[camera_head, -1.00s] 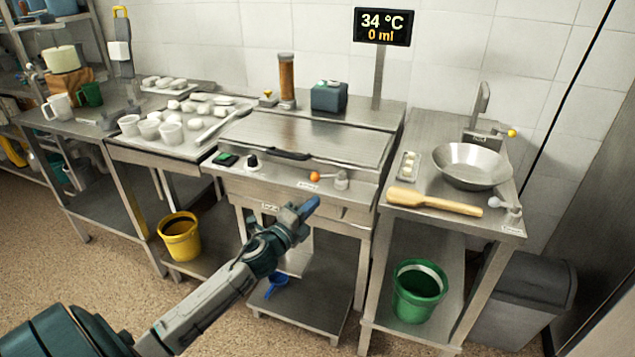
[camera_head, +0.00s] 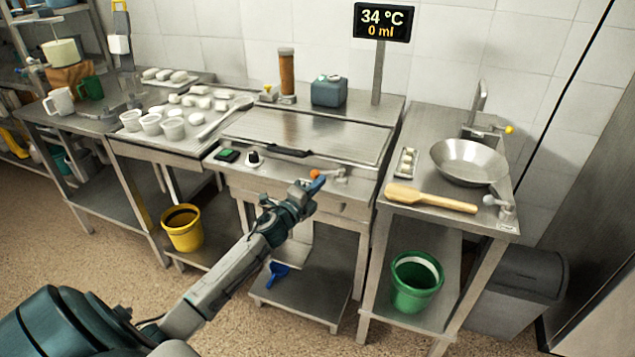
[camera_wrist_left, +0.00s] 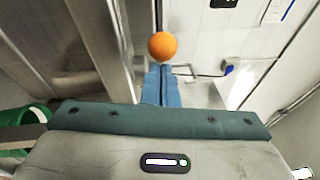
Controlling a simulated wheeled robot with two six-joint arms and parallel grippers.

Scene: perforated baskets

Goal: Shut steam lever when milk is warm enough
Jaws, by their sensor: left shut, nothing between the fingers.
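The steam lever has an orange ball knob (camera_head: 314,173) and a metal pivot (camera_head: 339,174) on the front ledge of the steel unit. In the wrist view the orange ball (camera_wrist_left: 163,45) is just beyond my left fingertips. My left gripper (camera_head: 318,183) is shut and empty, its blue fingers together, right at the knob; whether they touch it I cannot tell. The left gripper also shows in the wrist view (camera_wrist_left: 161,84). The display (camera_head: 383,22) reads 34 °C and 0 ml. My right gripper is in no view. I see no milk jug at the lever.
A green button (camera_head: 227,155) and a black knob (camera_head: 253,159) sit left of the lever. A wooden paddle (camera_head: 430,198) and a metal bowl (camera_head: 469,162) are on the right counter, beside another lever with a grey knob (camera_head: 489,200). A yellow bucket (camera_head: 182,228) stands below left.

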